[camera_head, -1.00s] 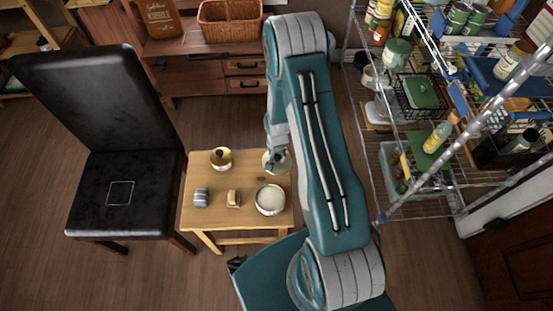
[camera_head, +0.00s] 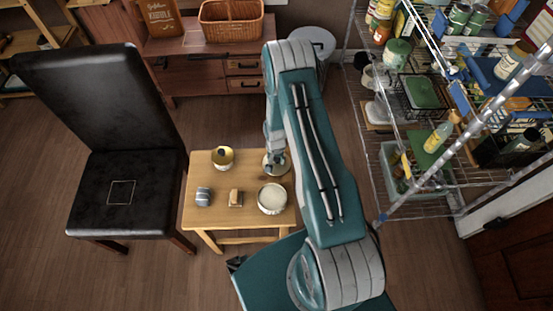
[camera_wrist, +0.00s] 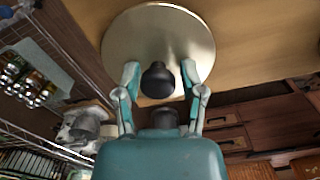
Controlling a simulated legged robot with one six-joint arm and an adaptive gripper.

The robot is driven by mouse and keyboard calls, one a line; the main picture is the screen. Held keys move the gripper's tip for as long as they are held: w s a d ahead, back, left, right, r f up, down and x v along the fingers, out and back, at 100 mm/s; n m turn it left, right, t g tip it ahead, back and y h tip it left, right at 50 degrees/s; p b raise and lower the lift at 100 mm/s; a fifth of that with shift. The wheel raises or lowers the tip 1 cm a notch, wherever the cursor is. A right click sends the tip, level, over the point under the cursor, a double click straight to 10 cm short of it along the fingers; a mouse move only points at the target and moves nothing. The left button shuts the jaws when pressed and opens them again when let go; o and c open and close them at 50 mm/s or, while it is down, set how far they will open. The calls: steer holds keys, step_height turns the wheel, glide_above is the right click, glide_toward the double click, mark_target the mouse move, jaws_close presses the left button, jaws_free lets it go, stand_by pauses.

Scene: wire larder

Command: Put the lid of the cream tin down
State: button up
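The lid (camera_wrist: 120,40) is a round, pale metal disc with a black knob (camera_wrist: 157,80). In the head view the lid (camera_head: 283,168) is at the far right corner of the small wooden table (camera_head: 225,222), partly hidden by my gripper (camera_head: 275,156). It appears to lie flat on the tabletop. In the wrist view my gripper (camera_wrist: 160,78) has one finger on each side of the knob, with a visible gap on both sides. The cream tin (camera_head: 272,199) stands open near the table's right front, pale inside.
A brass-coloured tin (camera_head: 223,158), a blue-grey striped thing (camera_head: 203,197) and a small tan block (camera_head: 235,198) share the table. A black chair (camera_head: 125,190) stands left. A loaded wire rack (camera_head: 420,190) stands right. A drawer unit (camera_head: 205,75) is behind.

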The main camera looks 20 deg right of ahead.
steer(key=shift+a, duration=0.15)
steer(key=shift+d+r, duration=0.1)
steer(key=shift+d, duration=0.15)
steer(key=shift+r, duration=0.35)
step_height(320, 180, up, 11)
step_height(320, 180, up, 15)
steer(key=n+t, duration=0.1)
steer(key=n, duration=0.1)
glide_above(276, 159)
steer(key=a, duration=0.2)
steer(key=s+a+r+n+t, duration=0.1)
steer(key=s+a+r, duration=0.1)
steer(key=r, duration=0.4)
steer(key=s+a+r+n+t, duration=0.1)
steer(key=s+r, duration=0.1)
steer(key=r, duration=0.4)
steer(key=s+a+r+n+t, duration=0.1)
steer(key=s+a+r, duration=0.1)
steer(key=s+r, duration=0.4)
steer(key=s+a+r+n+t, duration=0.1)
steer(key=s+a+r+n, duration=0.1)
steer(key=s+r, duration=0.5)
steer(key=s, duration=0.5)
steer(key=shift+a+n+t, duration=0.25)
steer(key=shift+n+t, duration=0.05)
